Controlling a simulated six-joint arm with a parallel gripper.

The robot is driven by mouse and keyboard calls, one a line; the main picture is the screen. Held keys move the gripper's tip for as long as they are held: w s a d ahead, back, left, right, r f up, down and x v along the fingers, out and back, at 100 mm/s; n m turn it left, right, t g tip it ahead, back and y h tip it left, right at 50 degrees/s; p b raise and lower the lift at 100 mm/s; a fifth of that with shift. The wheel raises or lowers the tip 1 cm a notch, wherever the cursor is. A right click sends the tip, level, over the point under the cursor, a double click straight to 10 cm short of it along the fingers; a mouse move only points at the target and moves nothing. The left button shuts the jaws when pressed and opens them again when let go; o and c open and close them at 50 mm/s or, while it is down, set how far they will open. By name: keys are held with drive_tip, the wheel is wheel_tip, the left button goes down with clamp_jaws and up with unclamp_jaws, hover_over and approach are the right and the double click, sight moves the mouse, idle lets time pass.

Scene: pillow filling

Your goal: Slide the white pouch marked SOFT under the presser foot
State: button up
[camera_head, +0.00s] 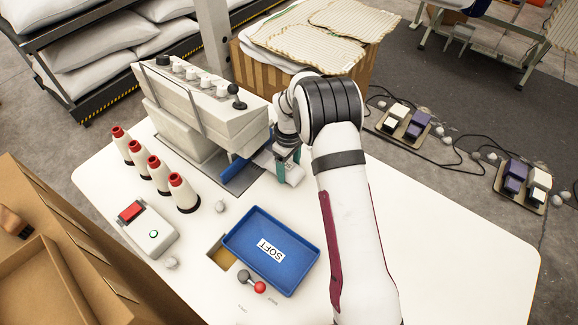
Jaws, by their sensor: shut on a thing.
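My gripper (279,163) is at the right end of the sewing machine (200,108), low over the white table. It is shut on what looks like the white pouch (264,161), of which only a small pale part shows beside the blue plate (240,176) at the machine. No marking on the pouch can be read from here. The presser foot is hidden behind my arm and the machine head, so I cannot tell whether the pouch is under it. A blue tray (240,240) with a white SOFT label lies empty in front of the machine.
Several red-topped thread cones (160,174) stand left of the plate. A red-knobbed lever (252,283) is by the tray. The table's right side (450,235) is clear.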

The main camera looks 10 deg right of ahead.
drive_tip(key=shift+f, duration=0.1)
drive_tip(key=o, duration=1.3)
drive_tip(key=shift+s+d+r, duration=0.25)
drive_tip(key=shift+r, duration=0.75)
drive_tip(key=shift+s+d+r, duration=0.2)
drive_tip(key=shift+r, duration=0.8)
drive_tip(key=shift+s+d+r, duration=0.25)
drive_tip(key=shift+r, duration=0.75)
drive_tip(key=shift+r, duration=0.1)
